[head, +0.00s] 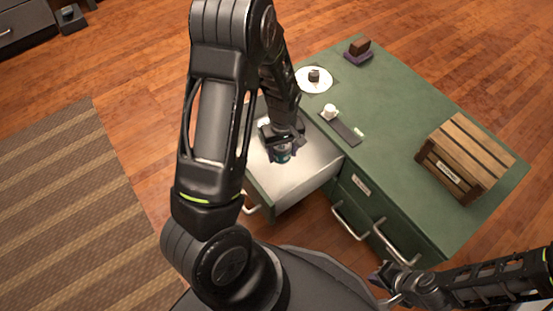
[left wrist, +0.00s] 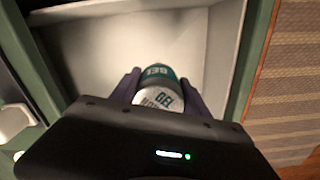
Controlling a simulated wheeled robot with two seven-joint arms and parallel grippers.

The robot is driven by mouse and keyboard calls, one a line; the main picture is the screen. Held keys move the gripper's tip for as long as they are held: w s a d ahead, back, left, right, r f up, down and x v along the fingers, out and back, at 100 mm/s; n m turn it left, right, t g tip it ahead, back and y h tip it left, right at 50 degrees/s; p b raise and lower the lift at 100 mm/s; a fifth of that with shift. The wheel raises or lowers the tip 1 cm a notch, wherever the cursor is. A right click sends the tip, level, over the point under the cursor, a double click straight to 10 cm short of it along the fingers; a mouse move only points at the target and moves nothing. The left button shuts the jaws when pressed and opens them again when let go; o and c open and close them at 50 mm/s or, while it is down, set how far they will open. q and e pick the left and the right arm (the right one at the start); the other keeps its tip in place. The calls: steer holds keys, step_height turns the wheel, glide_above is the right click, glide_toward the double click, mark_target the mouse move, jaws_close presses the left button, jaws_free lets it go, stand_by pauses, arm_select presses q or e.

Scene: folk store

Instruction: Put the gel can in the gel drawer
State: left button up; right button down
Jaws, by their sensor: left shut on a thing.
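The gel can (left wrist: 158,92), white and teal with "GEL" lettering, is between the fingers of my left gripper (left wrist: 165,90) in the left wrist view. In the head view the can (head: 281,156) shows as a small dark teal shape under my left gripper (head: 282,146). The gripper is shut on it, inside the outline of the open drawer (head: 299,178) with a pale interior. I cannot tell whether the can touches the drawer floor. My right gripper (head: 388,281) is at the lower right by the cabinet front; its finger opening is unclear.
The green cabinet (head: 400,135) carries a wooden crate (head: 468,155), a white plate (head: 314,80) with a brown piece, a white cup (head: 329,112) on a dark tray, and a brown block (head: 359,47) on a purple base. Closed drawers with handles (head: 350,222) are beside the open one.

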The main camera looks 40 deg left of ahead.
arm_select(q)
steer(key=m, duration=0.2)
steer(key=shift+s+d+f+m, duration=0.2)
steer(key=shift+s+m, duration=0.1)
steer(key=shift+m, duration=0.1)
steer(key=shift+s+m+b, duration=0.15)
steer(key=shift+m+b, duration=0.2)
steer(key=shift+m, duration=0.75)
steer(key=m, duration=0.4)
steer(key=shift+a+r, duration=0.15)
steer(key=shift+r, duration=0.1)
steer(key=b, duration=0.3)
glide_above(281, 176)
steer(key=shift+f, duration=3.15)
steer(key=shift+s, duration=0.1)
steer(key=shift+f+b, duration=0.75)
steer(key=shift+f, duration=1.1)
